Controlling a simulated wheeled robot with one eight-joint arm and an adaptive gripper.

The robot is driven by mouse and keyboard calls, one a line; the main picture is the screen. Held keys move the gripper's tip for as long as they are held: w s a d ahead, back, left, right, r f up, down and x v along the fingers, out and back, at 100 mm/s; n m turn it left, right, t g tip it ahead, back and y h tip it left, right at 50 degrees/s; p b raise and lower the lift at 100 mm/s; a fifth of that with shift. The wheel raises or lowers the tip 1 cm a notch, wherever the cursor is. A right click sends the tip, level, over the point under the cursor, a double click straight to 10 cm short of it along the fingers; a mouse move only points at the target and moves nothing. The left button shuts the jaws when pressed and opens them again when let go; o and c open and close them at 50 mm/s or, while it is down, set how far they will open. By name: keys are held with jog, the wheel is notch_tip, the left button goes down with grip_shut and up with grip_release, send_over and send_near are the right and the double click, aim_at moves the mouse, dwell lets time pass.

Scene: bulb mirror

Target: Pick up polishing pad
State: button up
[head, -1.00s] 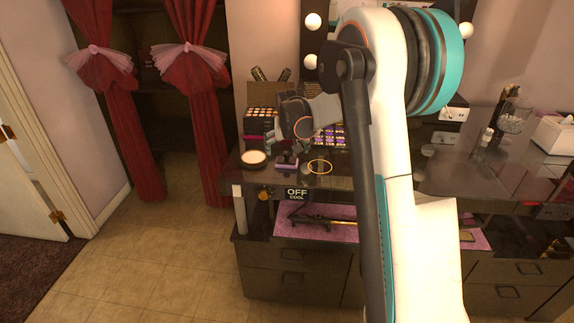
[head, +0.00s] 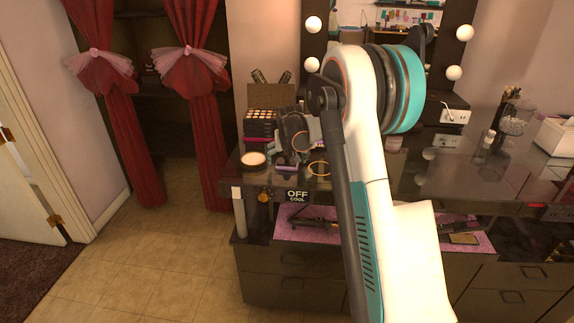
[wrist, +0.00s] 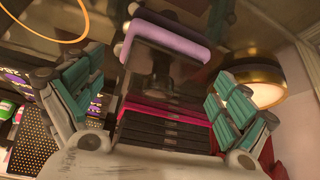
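The likely polishing pad is a small purple and dark block (head: 287,167) on the dark vanity top, partly covered by my gripper in the head view. In the wrist view its purple bar (wrist: 170,40) lies near the top, beyond and roughly between my fingers. My gripper (wrist: 160,75) is open, with its two teal-padded fingers spread wide and nothing between the pads. In the head view my gripper (head: 291,152) points down just above the block. I cannot tell whether it touches it.
A round pale-topped jar (head: 253,160) stands left of the block, and a gold ring (head: 319,169) lies to its right. A stacked makeup kit (head: 259,128) is behind.

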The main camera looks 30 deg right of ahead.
aim_at(287, 153)
jog(key=c, duration=1.1)
jog(key=shift+o, duration=0.2)
jog(key=shift+r, duration=0.15)
notch_tip(287, 153, up, 20)
jog(key=p, duration=0.5)
